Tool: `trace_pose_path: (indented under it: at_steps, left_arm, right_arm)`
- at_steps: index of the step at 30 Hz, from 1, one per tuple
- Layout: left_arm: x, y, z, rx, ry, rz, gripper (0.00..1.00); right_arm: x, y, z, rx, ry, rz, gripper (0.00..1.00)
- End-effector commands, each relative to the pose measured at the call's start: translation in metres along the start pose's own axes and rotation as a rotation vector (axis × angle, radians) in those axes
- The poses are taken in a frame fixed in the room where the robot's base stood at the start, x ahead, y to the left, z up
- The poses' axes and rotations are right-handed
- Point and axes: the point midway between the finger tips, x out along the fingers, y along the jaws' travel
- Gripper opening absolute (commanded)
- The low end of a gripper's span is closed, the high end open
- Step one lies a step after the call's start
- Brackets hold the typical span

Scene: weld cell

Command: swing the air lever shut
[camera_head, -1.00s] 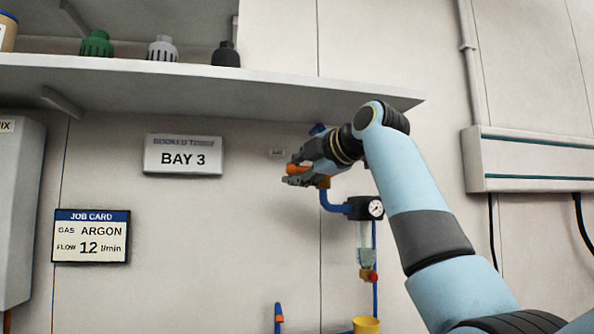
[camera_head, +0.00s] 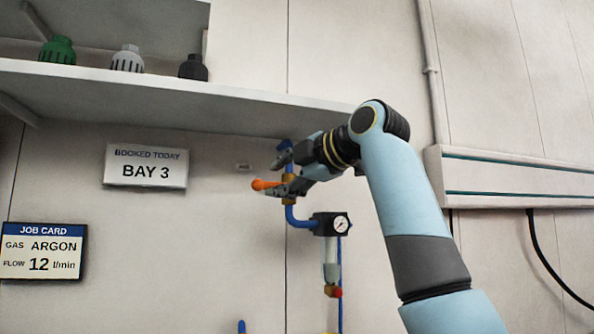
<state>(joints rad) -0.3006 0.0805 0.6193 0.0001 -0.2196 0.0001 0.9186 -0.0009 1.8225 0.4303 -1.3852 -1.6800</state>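The air lever (camera_head: 262,185) is a short orange handle on a brass valve in the blue air pipe (camera_head: 291,214). It points left, roughly level, across the pipe. My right gripper (camera_head: 274,174) is at the valve, with its fingers apart, one above the lever and one close by its lower side. The lever's tip sticks out left of the fingers. The fingers partly hide the valve, and I cannot tell whether they touch the lever. My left gripper is not in view.
A pressure gauge (camera_head: 341,224) and filter bowl (camera_head: 331,272) hang below the valve. A shelf (camera_head: 180,105) with several caps runs above, close over the gripper. The BAY 3 sign (camera_head: 146,167) and job card (camera_head: 43,251) are on the wall to the left.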

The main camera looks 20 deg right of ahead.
Motion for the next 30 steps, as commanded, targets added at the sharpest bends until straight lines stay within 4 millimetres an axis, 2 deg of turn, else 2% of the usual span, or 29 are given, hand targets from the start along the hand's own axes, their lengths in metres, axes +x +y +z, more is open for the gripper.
trace_pose_path:
  at_steps: [4, 10, 27, 29, 30]
  left_arm:
    - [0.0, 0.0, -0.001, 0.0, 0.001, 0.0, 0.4]
    - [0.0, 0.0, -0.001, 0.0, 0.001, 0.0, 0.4]
    - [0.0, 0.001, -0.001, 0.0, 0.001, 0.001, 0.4]
    - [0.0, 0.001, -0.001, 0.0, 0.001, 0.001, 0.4]
    - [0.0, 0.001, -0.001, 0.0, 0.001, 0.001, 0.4]
  right_arm:
    - [-0.031, -0.001, 0.001, -0.003, -0.003, 0.0, 0.39]
    - [-0.054, 0.0, 0.001, -0.001, -0.002, 0.0, 0.39]
    - [-0.057, -0.001, 0.0, 0.001, 0.0, -0.002, 0.39]
    - [-0.056, -0.006, 0.001, 0.013, -0.003, -0.01, 0.39]
    - [-0.055, -0.015, 0.003, 0.034, -0.009, -0.022, 0.39]
